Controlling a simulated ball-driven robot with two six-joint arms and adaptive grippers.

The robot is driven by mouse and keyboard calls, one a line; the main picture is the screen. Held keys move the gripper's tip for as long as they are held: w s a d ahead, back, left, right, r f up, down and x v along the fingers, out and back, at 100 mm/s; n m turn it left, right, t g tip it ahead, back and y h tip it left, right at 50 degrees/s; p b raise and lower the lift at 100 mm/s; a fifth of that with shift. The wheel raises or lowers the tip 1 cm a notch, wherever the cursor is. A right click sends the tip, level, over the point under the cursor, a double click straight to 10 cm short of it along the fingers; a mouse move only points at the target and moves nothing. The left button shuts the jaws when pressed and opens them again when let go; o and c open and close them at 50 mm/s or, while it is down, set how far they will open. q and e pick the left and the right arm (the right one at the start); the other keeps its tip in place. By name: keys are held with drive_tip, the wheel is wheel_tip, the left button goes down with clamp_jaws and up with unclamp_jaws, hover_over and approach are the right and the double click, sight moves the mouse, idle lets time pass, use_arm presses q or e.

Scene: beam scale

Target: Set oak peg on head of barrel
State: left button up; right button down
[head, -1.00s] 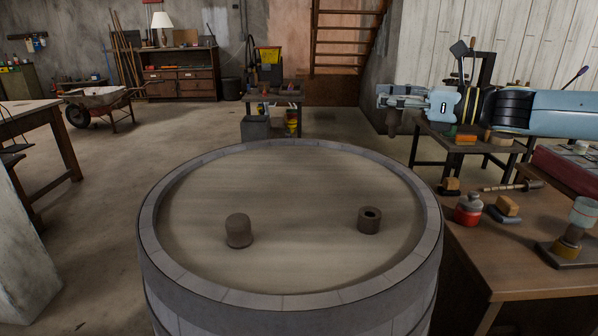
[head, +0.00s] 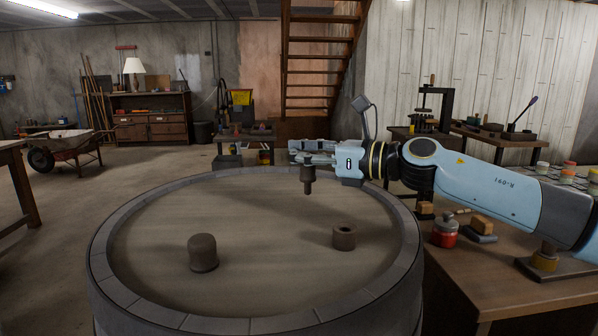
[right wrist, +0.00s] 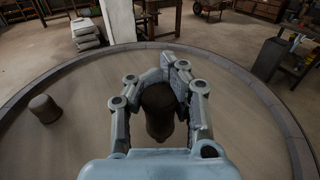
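The barrel (head: 105,235) stands in front of me with its pale round head inside a raised rim. My right gripper (head: 307,160) is shut on a dark brown peg (head: 307,181), taken as the oak peg. The peg hangs upright, wide above and narrow below, over the far right part of the barrel head, apparently clear of it. My left gripper is not in view.
A solid brown bung (head: 203,253) stands on the barrel head at left. A short hollow brown collar (head: 344,237) stands at right, in front of the peg. A workbench (head: 500,262) with a red jar (head: 444,232) and blocks is beside the barrel. The middle of the head is clear.

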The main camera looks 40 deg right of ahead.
drive_tip(key=shift+f+b, duration=0.55)
drive_tip(key=shift+f, duration=1.45)
drive_tip(key=shift+f, duration=0.1)
drive_tip(key=c, duration=1.3)
unclamp_jaws()
drive_tip(key=shift+c, duration=0.2)
